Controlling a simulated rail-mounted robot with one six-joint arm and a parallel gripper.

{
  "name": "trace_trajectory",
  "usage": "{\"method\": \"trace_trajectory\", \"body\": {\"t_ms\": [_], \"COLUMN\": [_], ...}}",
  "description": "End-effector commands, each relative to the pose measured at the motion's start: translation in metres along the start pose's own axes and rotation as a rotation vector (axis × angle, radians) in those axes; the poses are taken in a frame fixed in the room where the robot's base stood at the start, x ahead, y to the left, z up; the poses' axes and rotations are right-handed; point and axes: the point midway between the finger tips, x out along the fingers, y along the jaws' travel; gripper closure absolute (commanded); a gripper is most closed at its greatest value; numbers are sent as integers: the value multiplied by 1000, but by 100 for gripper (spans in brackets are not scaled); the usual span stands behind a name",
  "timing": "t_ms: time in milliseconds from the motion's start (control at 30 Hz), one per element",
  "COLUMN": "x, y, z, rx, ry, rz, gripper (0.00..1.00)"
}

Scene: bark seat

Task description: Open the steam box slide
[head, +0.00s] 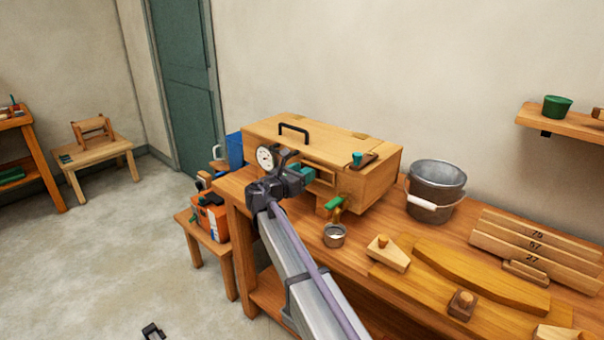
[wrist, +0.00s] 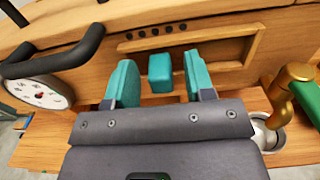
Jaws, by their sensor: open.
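The wooden steam box (head: 370,187) stands on the bench with its lid down. In the wrist view its front (wrist: 85,75) shows a row of small dark holes and a framed strip, which looks like the slide (wrist: 225,50). A teal block-shaped knob (wrist: 160,72) sticks out below the holes. My gripper (wrist: 158,82) is open, with one teal finger on each side of the knob. A gap shows on both sides, so the fingers do not visibly touch it. In the head view my gripper (head: 306,175) is at the box front and hides part of it.
A round gauge (head: 265,157) and a black handle (wrist: 55,55) are left of my gripper. A brass tap with a green lever (head: 335,202) sits right, above a small metal cup (head: 334,237). A metal bucket (head: 436,190) and wooden pieces (head: 480,275) occupy the bench's right.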

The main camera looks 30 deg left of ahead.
Motion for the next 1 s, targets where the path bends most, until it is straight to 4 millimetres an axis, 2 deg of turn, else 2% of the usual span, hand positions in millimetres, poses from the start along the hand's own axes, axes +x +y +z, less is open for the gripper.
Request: {"method": "trace_trajectory", "body": {"t_ms": [233, 733, 1000], "x": [1, 0, 0], "y": [0, 0, -1], "z": [0, 0, 0], "rx": [0, 0, 1], "ry": [0, 0, 0], "rz": [0, 0, 0], "gripper": [53, 100, 100]}}
